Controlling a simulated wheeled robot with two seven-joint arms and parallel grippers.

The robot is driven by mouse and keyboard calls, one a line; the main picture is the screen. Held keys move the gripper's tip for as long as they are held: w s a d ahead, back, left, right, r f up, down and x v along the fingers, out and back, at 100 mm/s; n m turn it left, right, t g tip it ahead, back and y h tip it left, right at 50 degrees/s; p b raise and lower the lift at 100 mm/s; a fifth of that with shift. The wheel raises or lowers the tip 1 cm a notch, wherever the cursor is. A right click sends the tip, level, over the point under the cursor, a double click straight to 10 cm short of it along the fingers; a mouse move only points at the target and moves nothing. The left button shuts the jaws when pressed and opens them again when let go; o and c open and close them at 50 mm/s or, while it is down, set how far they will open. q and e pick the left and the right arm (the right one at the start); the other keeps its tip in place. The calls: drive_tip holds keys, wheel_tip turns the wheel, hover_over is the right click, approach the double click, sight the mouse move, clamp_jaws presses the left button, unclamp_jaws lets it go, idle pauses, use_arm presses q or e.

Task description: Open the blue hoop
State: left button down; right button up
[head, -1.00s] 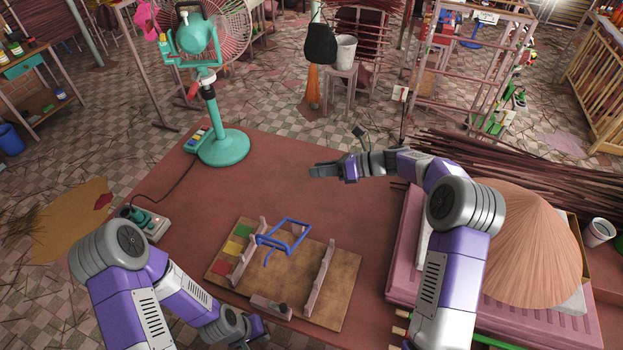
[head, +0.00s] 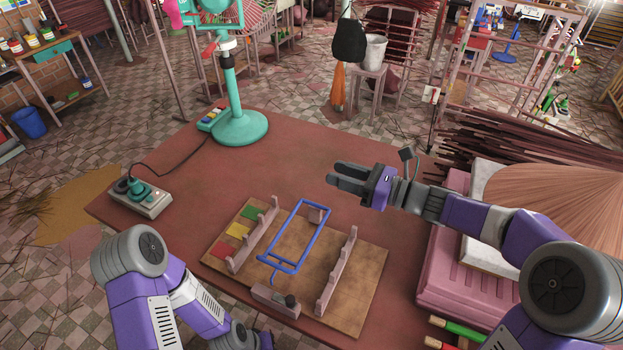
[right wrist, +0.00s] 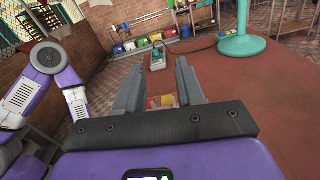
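The blue hoop (head: 311,239) is a thin rectangular frame on a brown wooden board (head: 365,285). It lies between two pale notched rails, and a short bent blue tail hangs at its near end. My right gripper (head: 331,174) is open and empty, beyond the board to the upper right of the hoop and apart from it. In the right wrist view its two fingers (right wrist: 157,76) stand apart with nothing held between them. My left arm reaches in at the lower left; its gripper end (head: 262,340) is partly cut off at the bottom edge, and its opening cannot be made out.
Green, yellow and red patches (head: 238,230) mark the board's left side. A small block with a dark knob (head: 275,300) sits at its near edge. A teal fan stand (head: 238,128) and a switch box (head: 147,199) stand on the table. A pink ridged stack (head: 450,270) is at the right.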

drive_tip(key=x, duration=0.7)
drive_tip(key=shift+a+b, duration=0.3)
drive_tip(key=shift+b, duration=0.05)
drive_tip(key=shift+f, duration=0.1)
drive_tip(key=shift+c, duration=0.3)
clamp_jaws()
idle(0.7)
drive_tip(key=shift+o, duration=0.3)
unclamp_jaws()
drive_tip(key=shift+d, duration=0.15)
